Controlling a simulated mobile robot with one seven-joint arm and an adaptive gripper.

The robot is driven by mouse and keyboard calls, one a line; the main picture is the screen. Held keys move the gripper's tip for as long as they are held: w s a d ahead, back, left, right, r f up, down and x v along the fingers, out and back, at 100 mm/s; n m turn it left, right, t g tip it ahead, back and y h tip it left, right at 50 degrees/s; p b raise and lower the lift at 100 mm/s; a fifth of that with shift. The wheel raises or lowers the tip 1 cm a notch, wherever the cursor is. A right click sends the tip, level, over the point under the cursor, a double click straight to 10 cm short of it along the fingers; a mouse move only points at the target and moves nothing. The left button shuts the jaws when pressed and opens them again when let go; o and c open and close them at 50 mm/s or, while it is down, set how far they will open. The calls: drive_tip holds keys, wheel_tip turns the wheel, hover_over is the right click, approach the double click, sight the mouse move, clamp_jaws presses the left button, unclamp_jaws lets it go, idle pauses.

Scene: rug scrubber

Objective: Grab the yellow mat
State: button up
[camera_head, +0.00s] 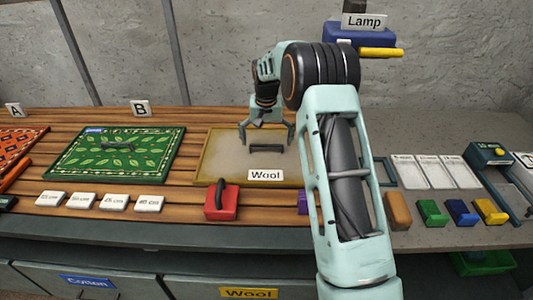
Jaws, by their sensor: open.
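The yellow mat (219,169) is a flat, dull yellow-tan rectangle on the wooden slatted bench, with a white "Wool" label at its front edge. A dark handle (251,153) seems to stand on its middle, just below my gripper. My gripper (266,139) is over the mat's back half, pointing down, with its fingers spread and nothing seen between them. I cannot tell how high the fingertips are above the mat. My own arm hides the mat's right edge.
A green leaf-patterned mat (117,167) with a handle lies left, and an orange patterned mat (15,143) further left. A red block with a black handle (221,201) stands in front of the yellow mat. Several white labelled blocks (115,202) line the front edge. Coloured blocks (462,211) stand right.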

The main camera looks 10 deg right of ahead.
sight(266, 150)
drive_tip(key=shift+w+f, duration=0.2)
drive_tip(key=shift+f, duration=1.05)
drive_tip(key=shift+c, duration=0.6)
drive_tip(key=c, duration=1.3)
drive_tip(key=shift+r, duration=0.1)
drive_tip(key=shift+c, duration=0.2)
drive_tip(key=shift+r, duration=0.1)
